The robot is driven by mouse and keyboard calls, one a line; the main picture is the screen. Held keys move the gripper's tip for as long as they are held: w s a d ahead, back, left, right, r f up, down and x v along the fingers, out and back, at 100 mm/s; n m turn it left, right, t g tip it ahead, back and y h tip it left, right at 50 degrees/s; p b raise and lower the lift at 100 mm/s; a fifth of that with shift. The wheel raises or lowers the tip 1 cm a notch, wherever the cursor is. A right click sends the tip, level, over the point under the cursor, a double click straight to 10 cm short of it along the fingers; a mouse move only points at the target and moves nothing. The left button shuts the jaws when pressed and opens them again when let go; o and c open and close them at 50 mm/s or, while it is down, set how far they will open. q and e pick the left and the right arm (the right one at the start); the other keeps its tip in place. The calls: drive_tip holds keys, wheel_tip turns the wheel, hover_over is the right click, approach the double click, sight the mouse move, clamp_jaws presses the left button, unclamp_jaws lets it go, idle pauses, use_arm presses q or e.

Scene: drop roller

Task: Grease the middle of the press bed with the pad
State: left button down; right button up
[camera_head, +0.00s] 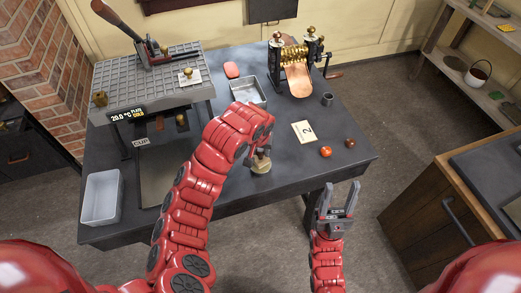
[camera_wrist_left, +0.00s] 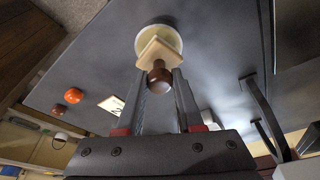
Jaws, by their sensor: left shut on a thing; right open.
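My left gripper (camera_head: 257,145) is shut on the pad, a square cream block (camera_wrist_left: 158,50) with a brown round knob (camera_wrist_left: 159,75). The pad is over a small round dish (camera_head: 261,167) with pale yellow contents, also in the left wrist view (camera_wrist_left: 172,33). I cannot tell whether the pad touches the contents. The press (camera_head: 150,80) stands at the table's back left, with a grey ridged top, a lever and a "20.0 °C" display. Below its front lies a dark flat plate (camera_head: 160,172), partly hidden by my left arm; I cannot tell whether this is the bed. My right gripper (camera_head: 337,200) is open and empty.
A grey tray (camera_head: 102,198) lies at the table's front left, a metal tray (camera_head: 248,88) at the back. A brass roller machine (camera_head: 290,55) with a copper sheet stands behind. A card (camera_head: 304,132), red ball (camera_head: 325,151) and brown ball (camera_head: 350,143) lie right.

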sight(260, 150)
use_arm(q)
drive_tip(key=shift+s+f+b, duration=0.1)
drive_tip(key=shift+f+b, duration=0.3)
drive_tip(key=shift+f, duration=0.2)
idle(1.5)
drive_tip(key=shift+r+p, duration=0.4)
drive_tip(key=shift+r, duration=0.45)
drive_tip(key=shift+r+p, duration=0.6)
drive_tip(key=shift+r, duration=0.35)
wheel_tip(260, 150, up, 4)
drive_tip(key=p, duration=0.3)
drive_tip(key=shift+f+p, duration=0.15)
drive_tip(key=shift+p, duration=0.2)
drive_tip(key=shift+f, duration=0.1)
